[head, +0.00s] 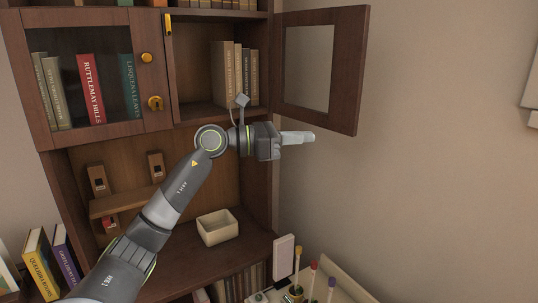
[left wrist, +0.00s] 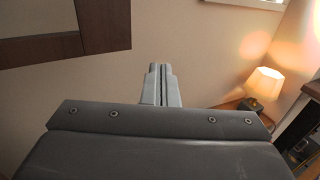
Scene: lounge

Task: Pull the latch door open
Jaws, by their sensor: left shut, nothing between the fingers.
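The latch door, a dark wood frame with a pale panel (head: 363,70), stands swung wide open to the right of the cabinet in the head view. The lower part of its frame shows at the upper left in the left wrist view (left wrist: 70,47). Its cabinet opening shows several upright books (head: 228,75). A yellow latch piece (head: 168,25) is on the post left of the opening. My left gripper (head: 312,137) is shut and empty, just below the door, pointing right; its closed fingers also show in the left wrist view (left wrist: 160,85). My right gripper is not in view.
A closed glass door (head: 148,57) with yellow knob and lock is at left. Below are a wooden shelf (head: 125,203), a cream box (head: 217,228) and a white upright panel (head: 284,257). A lit lamp (left wrist: 263,82) stands far off. The wall area at right is clear.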

